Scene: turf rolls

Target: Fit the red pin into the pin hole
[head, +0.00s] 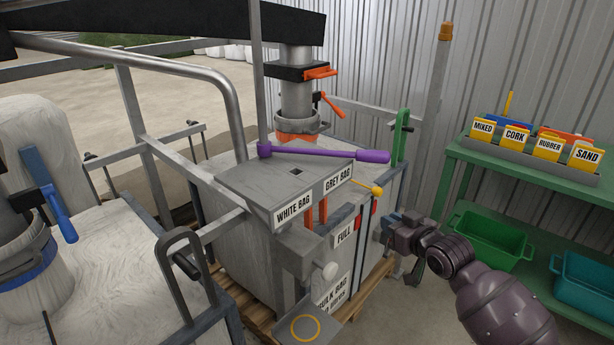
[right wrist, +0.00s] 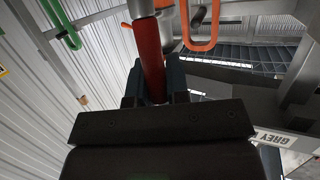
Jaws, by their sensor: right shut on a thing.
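In the head view a small red piece (head: 373,207) shows below a yellow knob, just left of the gripper. I cannot make out the pin hole in either view. My left gripper is out of view.
A purple-handled lever (head: 345,155) lies across the grey box top (head: 255,185). A green shelf (head: 460,155) with bins stands at right. Bare floor lies between.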

